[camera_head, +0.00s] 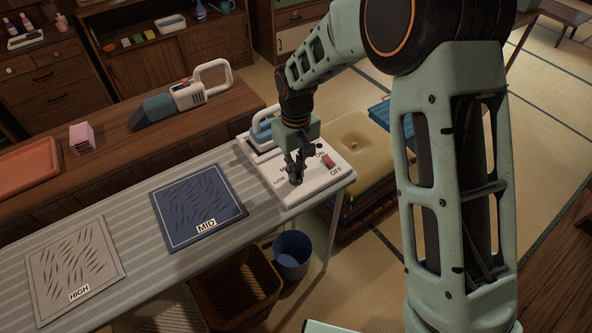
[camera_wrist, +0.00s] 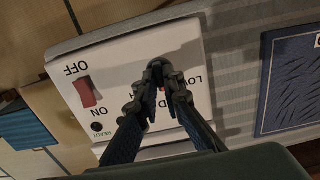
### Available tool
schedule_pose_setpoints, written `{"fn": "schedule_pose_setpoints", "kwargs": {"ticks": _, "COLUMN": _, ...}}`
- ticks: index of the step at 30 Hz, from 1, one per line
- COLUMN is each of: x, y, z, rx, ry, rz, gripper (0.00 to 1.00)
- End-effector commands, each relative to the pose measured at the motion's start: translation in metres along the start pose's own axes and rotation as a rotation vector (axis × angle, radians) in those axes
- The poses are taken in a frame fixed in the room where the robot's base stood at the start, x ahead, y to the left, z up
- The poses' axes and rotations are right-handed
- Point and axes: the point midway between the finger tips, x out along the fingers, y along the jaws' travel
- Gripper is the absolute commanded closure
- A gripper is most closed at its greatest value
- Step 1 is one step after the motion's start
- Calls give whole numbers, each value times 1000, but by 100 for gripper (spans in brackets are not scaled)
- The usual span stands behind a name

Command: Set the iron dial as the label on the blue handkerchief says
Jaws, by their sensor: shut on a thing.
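The blue handkerchief (camera_head: 198,200) lies flat on the ironing board, and its label (camera_head: 206,226) reads MID. Its edge also shows at the right of the wrist view (camera_wrist: 290,80). The white control panel (camera_head: 327,183) sits at the board's right end, with LOW, ON and OFF lettering and a red rocker switch (camera_wrist: 87,92). My gripper (camera_head: 297,176) points down at the panel, its fingers shut on the dial (camera_wrist: 161,88). The fingers hide most of the dial and part of the lettering around it, so I cannot tell its setting.
A grey handkerchief (camera_head: 73,268) labelled HIGH lies farther left on the board (camera_head: 135,222). The iron (camera_head: 264,130) stands behind the panel, close to my gripper. A blue bucket (camera_head: 292,255) and brown basket (camera_head: 240,290) stand below. A handheld vacuum (camera_head: 185,97) lies on the wooden counter behind.

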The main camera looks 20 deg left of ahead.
Motion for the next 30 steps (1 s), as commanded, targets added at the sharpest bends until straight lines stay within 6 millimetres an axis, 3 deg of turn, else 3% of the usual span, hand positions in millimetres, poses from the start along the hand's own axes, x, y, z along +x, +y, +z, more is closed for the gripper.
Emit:
{"fn": "schedule_pose_setpoints", "kwargs": {"ticks": 9, "x": -1, "y": 0, "z": 0, "rx": 0, "ry": 1, "rz": 1, "gripper": 100}}
{"fn": "schedule_pose_setpoints", "kwargs": {"ticks": 10, "x": -1, "y": 0, "z": 0, "rx": 0, "ry": 1, "rz": 1, "gripper": 89}}
{"fn": "schedule_pose_setpoints", "kwargs": {"ticks": 14, "x": -1, "y": 0, "z": 0, "rx": 0, "ry": 1, "rz": 1, "gripper": 75}}
{"fn": "schedule_pose_setpoints", "kwargs": {"ticks": 23, "x": -2, "y": 0, "z": 0, "rx": -1, "ry": 1, "rz": 1, "gripper": 75}}
{"fn": "schedule_pose_setpoints", "kwargs": {"ticks": 30, "x": -34, "y": 0, "z": -1, "rx": -1, "ry": 5, "rz": 2, "gripper": 75}}
